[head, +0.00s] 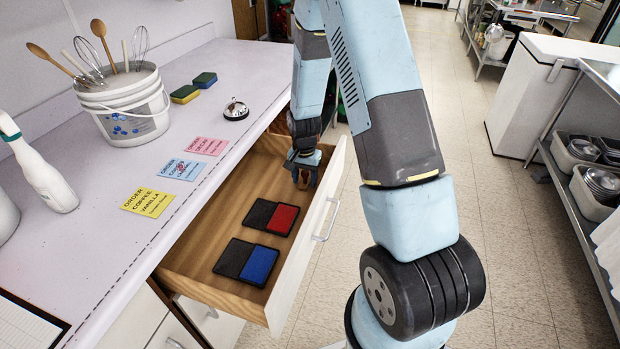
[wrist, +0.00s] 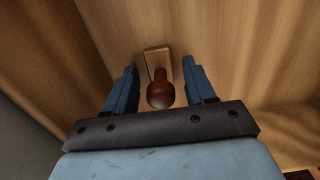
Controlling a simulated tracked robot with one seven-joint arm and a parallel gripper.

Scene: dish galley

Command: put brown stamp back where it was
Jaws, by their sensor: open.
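The brown stamp (wrist: 160,92) is in the wrist view, with a dark brown round knob handle and a lighter wooden base. It stands on the wooden floor of the open drawer (head: 205,225). My gripper (wrist: 159,70) is open, with one blue finger on each side of the stamp's handle; I see gaps between the fingers and the handle. In the head view my gripper (head: 304,178) reaches down into the far end of the drawer, and the stamp is mostly hidden there.
A red ink pad (head: 283,219) and a blue ink pad (head: 259,265) lie in the drawer. On the counter are yellow, blue and pink order cards (head: 148,202), a bell (head: 236,110), sponges (head: 186,94), a bucket of utensils (head: 125,110) and a white bottle (head: 45,175).

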